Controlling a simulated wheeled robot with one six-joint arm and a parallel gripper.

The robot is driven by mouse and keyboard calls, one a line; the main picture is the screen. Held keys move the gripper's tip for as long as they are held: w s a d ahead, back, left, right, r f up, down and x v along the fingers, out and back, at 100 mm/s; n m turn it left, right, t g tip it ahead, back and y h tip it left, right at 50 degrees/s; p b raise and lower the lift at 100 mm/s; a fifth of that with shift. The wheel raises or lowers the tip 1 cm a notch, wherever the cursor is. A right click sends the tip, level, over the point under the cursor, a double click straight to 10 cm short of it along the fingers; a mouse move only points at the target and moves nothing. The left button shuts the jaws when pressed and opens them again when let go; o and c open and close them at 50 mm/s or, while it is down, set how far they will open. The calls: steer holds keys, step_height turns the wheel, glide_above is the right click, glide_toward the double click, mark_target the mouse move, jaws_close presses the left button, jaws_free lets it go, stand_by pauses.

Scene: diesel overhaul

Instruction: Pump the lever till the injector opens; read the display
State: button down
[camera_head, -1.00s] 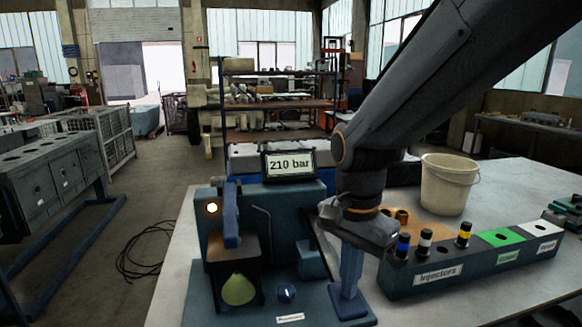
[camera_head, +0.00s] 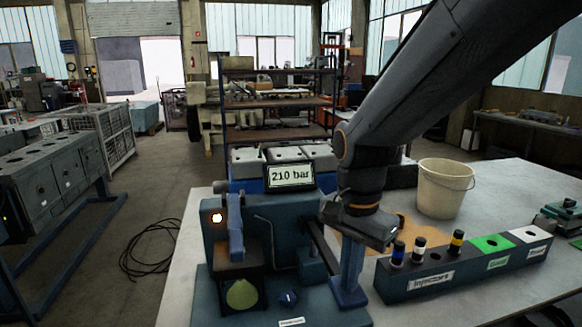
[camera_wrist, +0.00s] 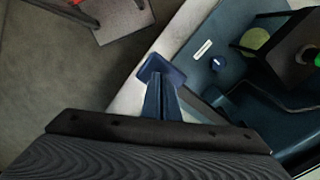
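The injector tester (camera_head: 275,235) is a dark blue unit on the bench. Its display (camera_head: 290,176) reads "210 bar". A yellow-green round window (camera_head: 241,295) sits below. The dark lever (camera_head: 322,245) runs from the tester's right side towards my gripper (camera_head: 349,285). My gripper points down, its blue fingers together. A blue square plate (camera_wrist: 161,70) shows at their tips in the wrist view. I cannot tell whether it belongs to the lever, or whether the fingers grip anything.
A rack (camera_head: 465,265) right of my gripper holds injectors with blue, white and yellow bands, beside green and white sections. A cream bucket (camera_head: 445,188) stands behind it. A blue knob (camera_head: 288,298) is on the tester's base. A cable (camera_head: 150,250) lies on the floor.

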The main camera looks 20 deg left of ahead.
steer(key=shift+s+r+p, duration=0.1)
steer(key=shift+r+p, duration=0.3)
steer(key=shift+r, duration=0.35)
steer(key=shift+d+r, duration=0.1)
step_height(320, 180, up, 4)
steer(key=p, duration=0.4)
stand_by(0.5)
